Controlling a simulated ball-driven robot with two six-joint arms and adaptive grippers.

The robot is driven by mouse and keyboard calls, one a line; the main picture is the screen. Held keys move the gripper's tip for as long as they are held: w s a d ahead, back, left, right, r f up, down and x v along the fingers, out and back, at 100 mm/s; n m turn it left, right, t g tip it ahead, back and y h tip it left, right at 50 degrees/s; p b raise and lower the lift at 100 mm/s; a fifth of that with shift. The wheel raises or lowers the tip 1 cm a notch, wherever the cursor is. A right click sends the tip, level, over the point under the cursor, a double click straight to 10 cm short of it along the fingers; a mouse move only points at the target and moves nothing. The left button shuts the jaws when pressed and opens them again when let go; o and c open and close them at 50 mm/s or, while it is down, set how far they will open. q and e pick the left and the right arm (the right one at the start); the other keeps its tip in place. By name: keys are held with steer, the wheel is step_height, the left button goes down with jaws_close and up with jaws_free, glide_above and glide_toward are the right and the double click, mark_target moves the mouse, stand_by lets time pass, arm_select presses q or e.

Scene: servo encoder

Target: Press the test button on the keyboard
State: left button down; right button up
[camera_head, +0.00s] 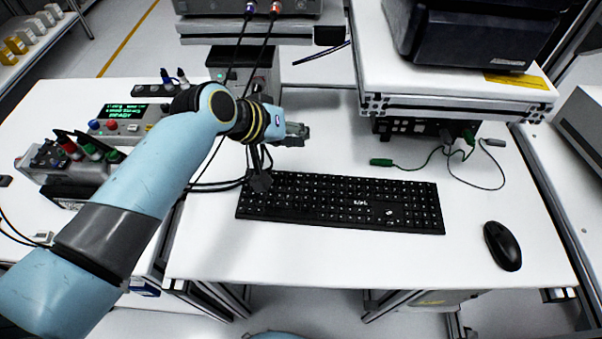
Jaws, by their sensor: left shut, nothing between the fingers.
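A black keyboard (340,201) lies flat on the white table, slightly tilted in the picture. Its key labels are too small to read, so I cannot tell which key is the test button. My left arm comes in from the lower left. My left gripper (296,134) is shut and empty, above the table near the keyboard's far left corner. A dark part below the wrist overlaps that corner, and I cannot tell whether anything touches the keys. My right gripper is not in view.
A black mouse (502,246) lies right of the keyboard. Green-ended cables (440,163) lie behind it, under a raised white shelf (455,88). An instrument with a green display (125,113) stands at the left, with colored plugs near it. The white table (330,255) is bare in front.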

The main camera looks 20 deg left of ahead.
arm_select(q)
steer(key=b, duration=0.7)
glide_above(298, 173)
step_height(298, 173, down, 7)
steer(key=shift+f, duration=0.1)
steer(key=shift+f+b, duration=0.55)
steer(key=shift+f, duration=0.15)
steer(key=shift+f, duration=0.1)
steer(key=shift+f, duration=0.3)
stand_by(0.4)
